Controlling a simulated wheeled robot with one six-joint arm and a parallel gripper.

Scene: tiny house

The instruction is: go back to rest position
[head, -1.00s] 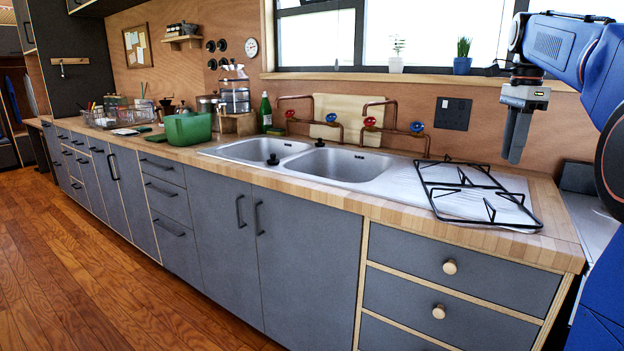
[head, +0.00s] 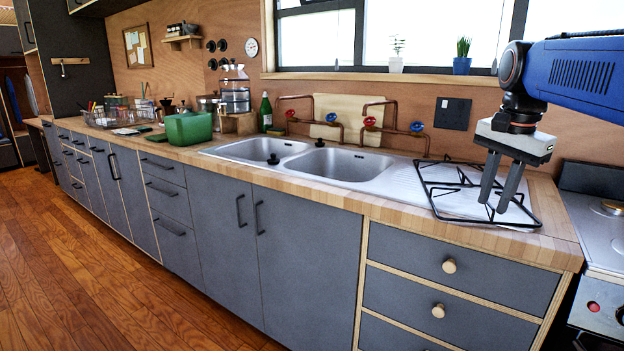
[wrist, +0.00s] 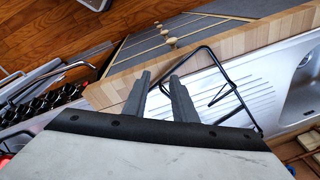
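My gripper (head: 499,187) hangs from my blue arm at the right of the head view, in front of or over the black pan stand (head: 470,192) at the counter's right end. Its two dark fingers point down and stand apart with a gap between them. In the wrist view my gripper (wrist: 158,76) also shows its fingers apart, with nothing between them. The pan stand (wrist: 226,87) and the counter's wooden edge (wrist: 220,49) lie beyond the fingertips. I cannot tell how high the fingers are above the stand.
A double steel sink (head: 345,164) with copper taps is set in the wooden counter. A green container (head: 188,128) stands farther left. A stove (head: 603,240) is to the right. Potted plants (head: 462,64) stand on the window sill. The wooden floor (head: 110,270) at the left is clear.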

